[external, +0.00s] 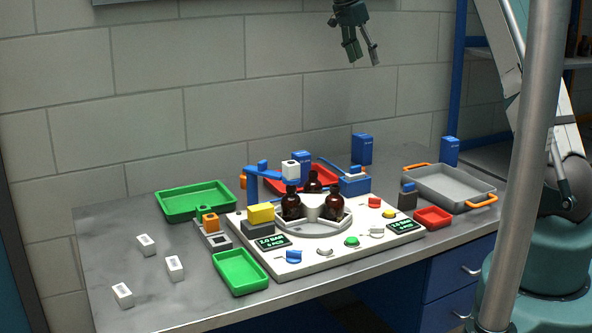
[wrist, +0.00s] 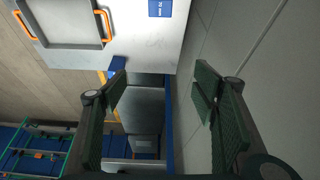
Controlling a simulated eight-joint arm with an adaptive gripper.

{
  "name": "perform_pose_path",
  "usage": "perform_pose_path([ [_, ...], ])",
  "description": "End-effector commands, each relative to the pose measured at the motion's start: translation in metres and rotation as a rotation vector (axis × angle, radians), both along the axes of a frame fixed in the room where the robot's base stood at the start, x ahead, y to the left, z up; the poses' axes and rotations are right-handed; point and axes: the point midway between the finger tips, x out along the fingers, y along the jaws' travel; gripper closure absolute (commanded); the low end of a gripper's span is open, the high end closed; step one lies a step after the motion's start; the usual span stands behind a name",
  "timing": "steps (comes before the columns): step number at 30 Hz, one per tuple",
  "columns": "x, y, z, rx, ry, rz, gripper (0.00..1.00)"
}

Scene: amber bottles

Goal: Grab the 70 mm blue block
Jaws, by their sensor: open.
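Three blue blocks stand towards the back of the table in the external view: one behind the turntable (external: 302,163), one further back near the wall (external: 362,149), and one behind the grey tray (external: 450,151). Their labels are too small there to read sizes. In the wrist view, one blue block (wrist: 168,8) with white print shows at the top edge, partly cut off; I cannot tell for sure which of the three it is. My gripper (external: 361,56) is open and empty, high above the table. Its spread fingers also show in the wrist view (wrist: 160,92).
The grey tray (external: 451,188) with orange handles stands at the table's right. Amber bottles (external: 335,202) stand on the turntable, with a blue arm (external: 251,188) beside it. Green trays (external: 196,200) and white blocks (external: 175,267) are at left. The wall is close behind the table.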

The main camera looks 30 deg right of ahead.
Motion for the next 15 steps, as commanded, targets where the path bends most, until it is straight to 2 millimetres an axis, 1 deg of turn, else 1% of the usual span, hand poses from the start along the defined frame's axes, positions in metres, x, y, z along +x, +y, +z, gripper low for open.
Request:
perform_pose_path([
  [3,0.000,0.000,-0.024,0.000,0.000,0.001,0.41],
  [5,0.000,0.000,-0.037,0.000,0.000,0.001,0.41],
  [8,0.000,0.000,-0.064,0.000,0.000,0.001,0.41],
  [11,0.000,0.000,-0.096,0.000,0.000,0.001,0.41],
  [12,0.000,0.000,-0.113,0.000,0.000,0.001,0.41],
  [14,0.000,0.000,-0.138,0.000,0.000,0.001,0.41],
  [15,0.000,0.000,-0.156,0.000,0.000,0.001,0.41],
])
